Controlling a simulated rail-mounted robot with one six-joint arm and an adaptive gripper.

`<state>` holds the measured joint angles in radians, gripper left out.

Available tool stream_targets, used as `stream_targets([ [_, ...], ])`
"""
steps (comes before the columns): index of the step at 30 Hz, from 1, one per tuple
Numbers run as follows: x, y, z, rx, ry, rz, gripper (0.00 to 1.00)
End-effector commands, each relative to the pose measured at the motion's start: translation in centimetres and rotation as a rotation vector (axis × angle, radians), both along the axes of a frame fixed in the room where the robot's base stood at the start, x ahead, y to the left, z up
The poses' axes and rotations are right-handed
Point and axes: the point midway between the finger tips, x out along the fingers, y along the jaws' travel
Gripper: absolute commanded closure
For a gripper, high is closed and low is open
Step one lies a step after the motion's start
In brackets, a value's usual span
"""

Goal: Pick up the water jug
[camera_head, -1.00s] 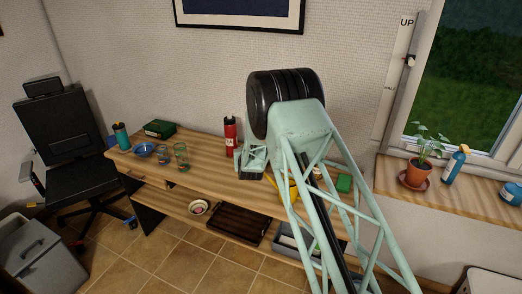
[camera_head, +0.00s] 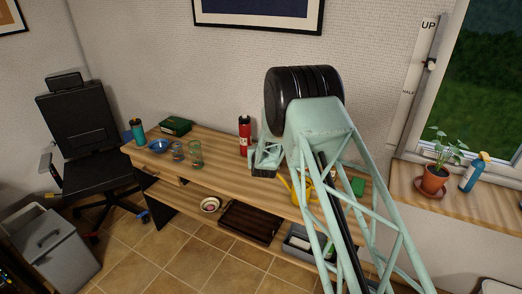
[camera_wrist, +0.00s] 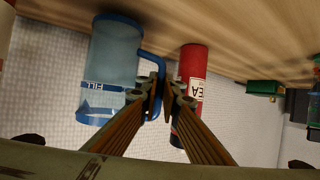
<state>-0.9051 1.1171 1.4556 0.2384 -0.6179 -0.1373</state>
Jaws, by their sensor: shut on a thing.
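The water jug (camera_wrist: 112,68) is a clear bluish pitcher with a blue rim, a blue band and a blue handle. It shows upside down at the left of the wrist view. My gripper (camera_wrist: 167,88) is shut on its handle, with the body beside the left finger. In the head view, my gripper end (camera_head: 268,155) is low over the desk. I cannot make out the jug there. Whether the jug touches the desk is unclear.
A red tea flask (camera_head: 245,135) stands close beside my gripper; it also shows in the wrist view (camera_wrist: 193,70).

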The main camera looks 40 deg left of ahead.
Motion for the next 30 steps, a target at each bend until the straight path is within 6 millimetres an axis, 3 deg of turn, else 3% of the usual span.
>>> stream_targets([
  [18,0.1,0.1,7.6,0.002,-0.004,-0.001,1.00],
  [30,0.1,0.0,9.0,0.001,-0.003,-0.001,1.00],
])
